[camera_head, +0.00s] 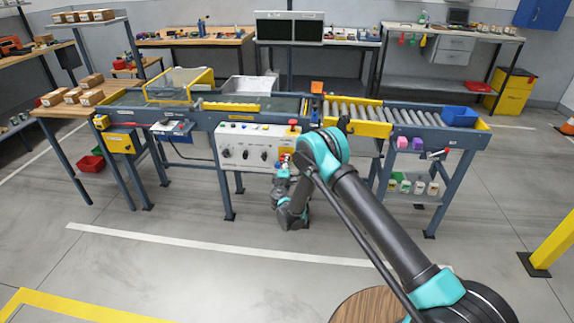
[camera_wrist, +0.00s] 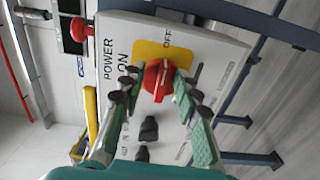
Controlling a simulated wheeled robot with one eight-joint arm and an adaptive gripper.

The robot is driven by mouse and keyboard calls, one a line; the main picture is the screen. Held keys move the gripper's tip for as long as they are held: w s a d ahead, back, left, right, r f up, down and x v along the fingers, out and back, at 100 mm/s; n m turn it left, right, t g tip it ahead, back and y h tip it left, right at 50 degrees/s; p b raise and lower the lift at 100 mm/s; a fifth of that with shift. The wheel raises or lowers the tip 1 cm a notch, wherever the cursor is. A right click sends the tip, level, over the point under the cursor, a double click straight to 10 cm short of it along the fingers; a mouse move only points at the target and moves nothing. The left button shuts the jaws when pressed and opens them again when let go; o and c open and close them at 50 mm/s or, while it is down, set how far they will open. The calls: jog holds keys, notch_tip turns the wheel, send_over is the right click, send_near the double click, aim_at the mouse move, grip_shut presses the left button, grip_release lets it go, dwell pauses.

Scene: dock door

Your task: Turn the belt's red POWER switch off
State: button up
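The red POWER switch (camera_wrist: 158,80) is a rotary knob on a yellow plate (camera_wrist: 150,50), with ON and OFF printed beside it. It sits on the belt's pale control panel (camera_head: 245,146). In the head view my arm hides most of the switch. My gripper (camera_wrist: 158,88) is open, with one finger on each side of the red knob in the wrist view. A gap shows on the left; whether the right fingertip touches cannot be told. The knob's exact pointing is unclear.
A red mushroom button (camera_head: 293,124) stands on the panel's top right, near the switch. Black knobs (camera_wrist: 148,130) lie beside the switch on the panel. The roller conveyor (camera_head: 390,115) with a blue bin (camera_head: 460,116) extends right. The floor in front is mostly clear.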

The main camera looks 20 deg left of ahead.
notch_tip(320, 180, up, 10)
jog(key=shift+f, duration=0.25)
dwell(0.4)
